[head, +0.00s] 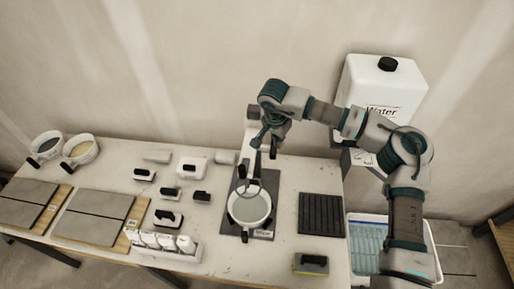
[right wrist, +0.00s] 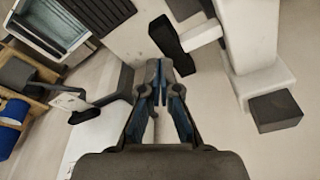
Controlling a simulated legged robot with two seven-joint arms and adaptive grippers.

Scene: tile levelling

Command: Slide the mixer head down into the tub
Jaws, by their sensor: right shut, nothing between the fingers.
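The mixer stands on a dark base plate (head: 268,190) labelled "Mixer" near the table's right part. Its white tub (head: 262,219) sits on the plate with grey material inside. The mixer's column top (head: 254,112) shows behind my right gripper (head: 262,142), and thin dark shafts point down towards the tub. In the right wrist view, a pale mixer body (right wrist: 255,50) and a black handle (right wrist: 172,40) are beyond the fingertips. My right gripper (right wrist: 163,85) is shut and empty, apart from the handle. The arm partly hides the mixer head. My left gripper is not in view.
A black ribbed mat (head: 321,214) lies right of the mixer. A sponge block (head: 311,264) is at the front. A water canister (head: 380,90) stands behind on the right, above a blue-lined bin (head: 365,245). Tiles (head: 92,216), several small tools and two buckets occupy the left.

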